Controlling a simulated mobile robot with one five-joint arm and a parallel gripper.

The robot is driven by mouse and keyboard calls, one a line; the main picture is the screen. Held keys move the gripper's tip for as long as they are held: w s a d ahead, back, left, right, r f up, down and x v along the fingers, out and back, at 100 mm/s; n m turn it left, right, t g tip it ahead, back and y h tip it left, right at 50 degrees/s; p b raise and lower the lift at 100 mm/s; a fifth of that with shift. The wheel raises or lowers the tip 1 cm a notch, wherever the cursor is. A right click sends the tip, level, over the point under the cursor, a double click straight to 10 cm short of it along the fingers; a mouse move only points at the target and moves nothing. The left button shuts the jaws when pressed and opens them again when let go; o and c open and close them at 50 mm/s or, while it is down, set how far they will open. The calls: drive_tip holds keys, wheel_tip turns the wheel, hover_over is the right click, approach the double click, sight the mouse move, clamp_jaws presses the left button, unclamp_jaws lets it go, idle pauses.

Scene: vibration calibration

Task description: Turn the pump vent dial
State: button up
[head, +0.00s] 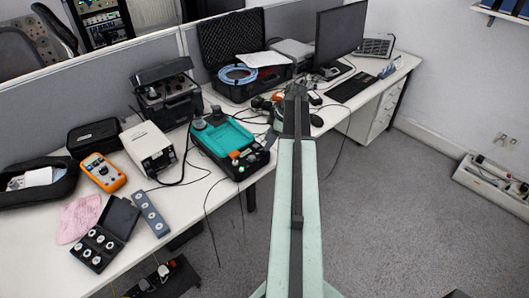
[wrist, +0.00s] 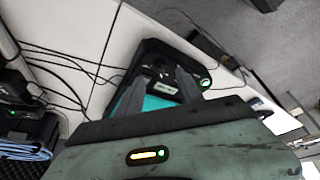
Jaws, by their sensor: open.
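The teal and black pump case (head: 225,143) sits on the desk in the head view. Its front panel carries small knobs and a green-lit control. In the wrist view the pump's black panel (wrist: 150,50) lies ahead, with dark knob-like parts (wrist: 160,68) on it and a round light with a green glow (wrist: 206,82) at its right. I cannot tell which part is the vent dial. My gripper (wrist: 154,75) is open, its two grey fingers apart over the panel. Nothing shows held between them. Whether a finger touches the panel cannot be told.
A white box instrument (head: 149,148), an orange meter (head: 103,172) and an open black case (head: 245,45) stand around the pump. Black cables run along the desk and hang over its front edge. A monitor (head: 339,38) stands farther right.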

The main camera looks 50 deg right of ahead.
sight(263, 151)
drive_tip(key=b+x, duration=0.3)
drive_tip(key=x, duration=0.1)
drive_tip(key=shift+w+a+f, duration=0.1)
drive_tip(key=shift+f, duration=0.25)
drive_tip(key=shift+r, duration=0.1)
